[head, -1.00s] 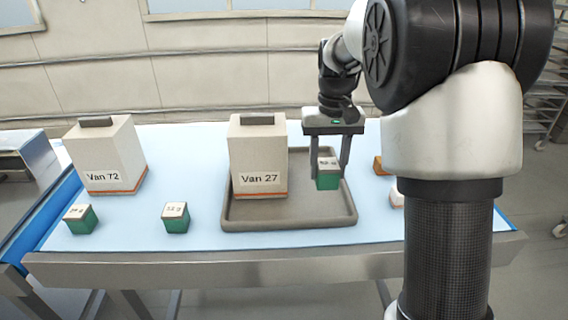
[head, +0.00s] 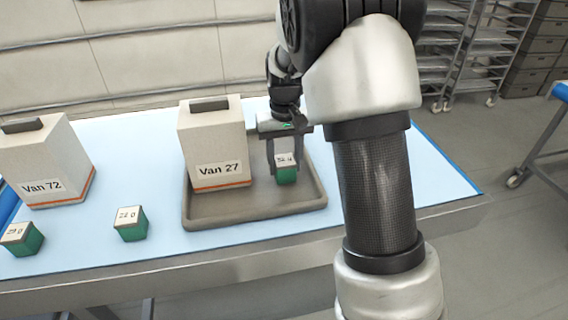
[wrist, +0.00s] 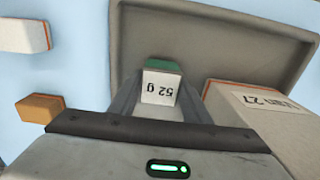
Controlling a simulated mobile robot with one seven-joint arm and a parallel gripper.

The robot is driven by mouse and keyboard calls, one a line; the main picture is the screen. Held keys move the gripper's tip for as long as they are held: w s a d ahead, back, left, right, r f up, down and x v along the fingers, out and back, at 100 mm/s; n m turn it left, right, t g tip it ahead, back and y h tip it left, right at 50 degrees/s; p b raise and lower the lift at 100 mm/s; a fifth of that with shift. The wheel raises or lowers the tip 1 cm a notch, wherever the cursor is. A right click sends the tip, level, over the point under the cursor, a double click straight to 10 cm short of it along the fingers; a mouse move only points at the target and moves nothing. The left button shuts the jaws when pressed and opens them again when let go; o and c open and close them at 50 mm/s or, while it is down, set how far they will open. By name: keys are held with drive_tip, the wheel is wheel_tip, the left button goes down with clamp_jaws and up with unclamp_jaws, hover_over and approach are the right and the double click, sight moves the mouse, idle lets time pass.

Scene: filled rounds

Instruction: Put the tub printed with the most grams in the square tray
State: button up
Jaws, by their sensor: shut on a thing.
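My gripper (head: 285,168) is shut on a green tub (head: 287,176) with a white lid. In the wrist view the held tub's label (wrist: 160,86) reads "52 g", upside down. The tub is upright over the right part of the grey-brown tray (head: 230,212), inside its rim; I cannot tell whether it touches the tray floor. The tray's wall also shows in the wrist view (wrist: 215,22). Another green tub (head: 131,226) stands left of the tray, and a third green tub (head: 22,240) stands farther left. Their lid prints are too small to read surely.
A pale box labelled "Van 27" (head: 212,140) stands in the tray's left part, close beside my gripper. A box labelled "Van 72" (head: 40,160) stands at the left. An orange block (wrist: 38,108) and a white block (wrist: 22,36) lie outside the tray.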

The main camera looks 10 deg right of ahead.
drive_tip(key=shift+f, duration=0.3)
drive_tip(key=shift+f, duration=0.15)
drive_tip(key=o, duration=1.1)
drive_tip(key=shift+c, duration=0.2)
